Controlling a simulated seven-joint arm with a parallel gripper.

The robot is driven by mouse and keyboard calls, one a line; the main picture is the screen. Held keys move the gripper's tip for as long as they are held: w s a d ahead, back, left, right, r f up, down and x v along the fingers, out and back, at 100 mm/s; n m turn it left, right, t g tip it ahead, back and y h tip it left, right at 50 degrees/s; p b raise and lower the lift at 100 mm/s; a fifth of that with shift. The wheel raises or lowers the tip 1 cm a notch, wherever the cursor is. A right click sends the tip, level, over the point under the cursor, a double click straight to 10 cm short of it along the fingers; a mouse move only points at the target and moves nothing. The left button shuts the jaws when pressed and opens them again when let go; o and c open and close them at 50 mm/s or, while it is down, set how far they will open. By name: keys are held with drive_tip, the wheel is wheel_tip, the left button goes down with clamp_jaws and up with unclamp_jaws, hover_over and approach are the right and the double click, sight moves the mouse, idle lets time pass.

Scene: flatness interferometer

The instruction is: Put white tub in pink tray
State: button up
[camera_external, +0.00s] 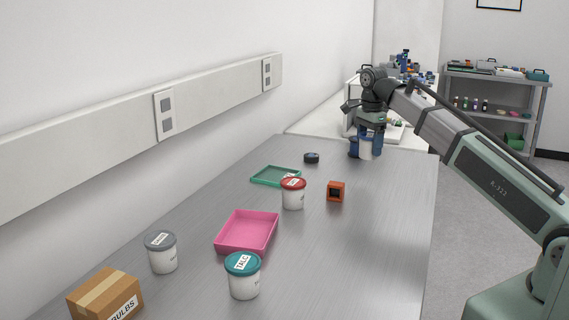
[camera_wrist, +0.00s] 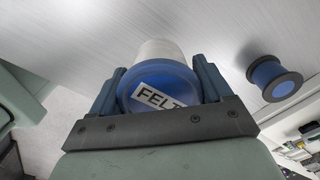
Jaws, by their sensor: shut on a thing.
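My gripper (camera_external: 366,143) is at the far end of the table, its fingers closed around a white tub (camera_external: 366,151) with a blue lid. In the wrist view the tub (camera_wrist: 158,88) sits between the two fingers (camera_wrist: 158,92), and its lid label reads FELT. I cannot tell whether its base touches the table. The pink tray (camera_external: 246,246) lies on the table nearer the camera, to the left of my gripper, and looks empty.
White tubs with red (camera_external: 293,195), grey (camera_external: 162,254) and teal (camera_external: 242,279) lids stand around the tray. The table's right side is clear.

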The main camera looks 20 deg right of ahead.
drive_tip(key=shift+r, duration=0.85)
drive_tip(key=s+a+n, duration=0.2)
drive_tip(key=s+a, duration=0.1)
drive_tip(key=a, duration=0.7)
drive_tip(key=s+a+n, duration=0.2)
drive_tip(key=s+a, duration=0.2)
drive_tip(key=a, duration=0.7)
drive_tip(key=n, duration=0.5)
hover_over(248, 237)
drive_tip(key=shift+f, duration=4.7)
drive_tip(key=shift+f, duration=0.15)
drive_tip(key=o, duration=0.8)
